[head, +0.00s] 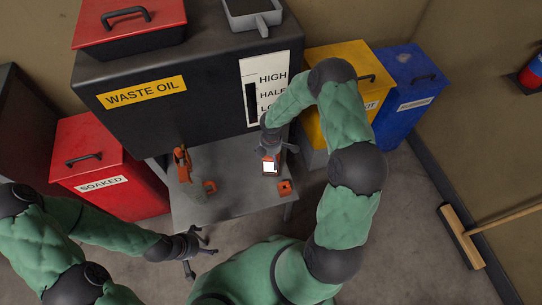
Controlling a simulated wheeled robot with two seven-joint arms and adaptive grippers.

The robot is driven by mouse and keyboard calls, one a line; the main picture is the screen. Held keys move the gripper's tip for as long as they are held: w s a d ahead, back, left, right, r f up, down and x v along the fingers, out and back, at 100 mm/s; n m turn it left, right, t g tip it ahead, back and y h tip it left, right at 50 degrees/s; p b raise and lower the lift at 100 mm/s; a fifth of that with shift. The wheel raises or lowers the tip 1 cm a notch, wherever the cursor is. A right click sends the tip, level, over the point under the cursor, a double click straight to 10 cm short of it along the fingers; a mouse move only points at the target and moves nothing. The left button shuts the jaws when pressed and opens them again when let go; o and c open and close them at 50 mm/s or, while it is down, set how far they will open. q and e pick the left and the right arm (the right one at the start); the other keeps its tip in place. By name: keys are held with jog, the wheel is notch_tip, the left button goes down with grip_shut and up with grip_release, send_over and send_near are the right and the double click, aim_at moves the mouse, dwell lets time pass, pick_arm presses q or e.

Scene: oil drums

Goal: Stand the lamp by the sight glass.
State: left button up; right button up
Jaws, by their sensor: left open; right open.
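The lamp (269,167), an orange piece with a bright white face, is on the grey bench top below the tank. The sight glass (252,103) is a dark vertical strip on a white panel marked HIGH, HALF and a partly hidden lowest word, on the tank's front. My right gripper (278,151) is open right at the lamp's upper end, hiding part of it; I cannot tell whether it touches. My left gripper (198,251) is open and empty, low in front of the bench.
The black WASTE OIL tank (160,120) stands behind the bench (232,207). An orange-and-grey tool (184,165) and small orange pieces (285,188) are on the bench. Red (110,185), yellow (345,60) and blue (405,80) bins flank it. A broom (462,236) lies right.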

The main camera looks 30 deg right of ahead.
notch_tip(320, 180, up, 12)
jog(key=p, duration=0.5)
jog(key=shift+p, duration=0.3)
jog(key=s+a+f+m+y, duration=0.2)
jog(key=s+a+f+m, duration=0.2)
jog(key=s+a+m, duration=0.5)
jog(key=s+a+f+m+y, duration=0.2)
jog(key=s+a+f+m, duration=0.1)
jog(key=s+a+m, duration=0.6)
jog(key=shift+a+f, duration=0.35)
jog(key=shift+a, duration=0.15)
